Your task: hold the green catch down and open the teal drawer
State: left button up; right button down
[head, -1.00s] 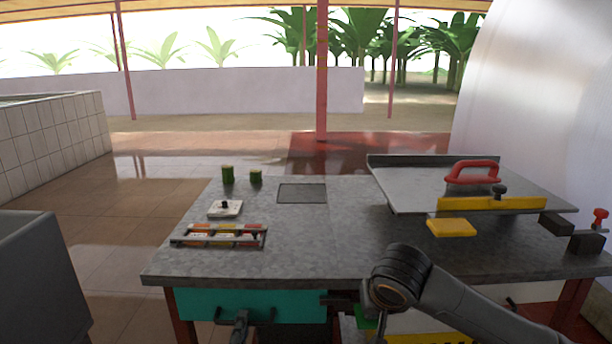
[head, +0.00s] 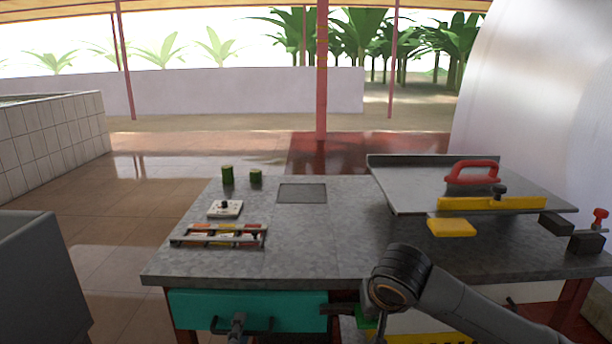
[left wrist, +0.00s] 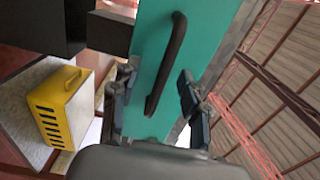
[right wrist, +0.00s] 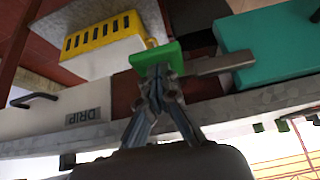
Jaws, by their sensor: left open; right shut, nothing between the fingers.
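The teal drawer (head: 290,311) is under the left part of the table's front edge, its front standing a little out. Its dark bar handle (left wrist: 168,65) runs between the fingers of my left gripper (head: 237,325). That gripper is open, with one finger on each side of the handle in the left wrist view; I cannot tell whether they touch it. The green catch (right wrist: 157,57) is right of the drawer in the head view, largely hidden by my right arm. My right gripper (right wrist: 158,86) is shut and empty, its fingertips against the catch.
A grey metal bar (right wrist: 225,64) lies between catch and drawer. A yellow slotted box (right wrist: 100,40) is under the table.

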jog(key=shift+f, duration=0.1)
pick_arm(q)
jog(key=s+r, duration=0.3)
jog(key=s, duration=0.3)
dwell(0.5)
pick_arm(e)
notch_tip(320, 180, up, 9)
dwell(1.5)
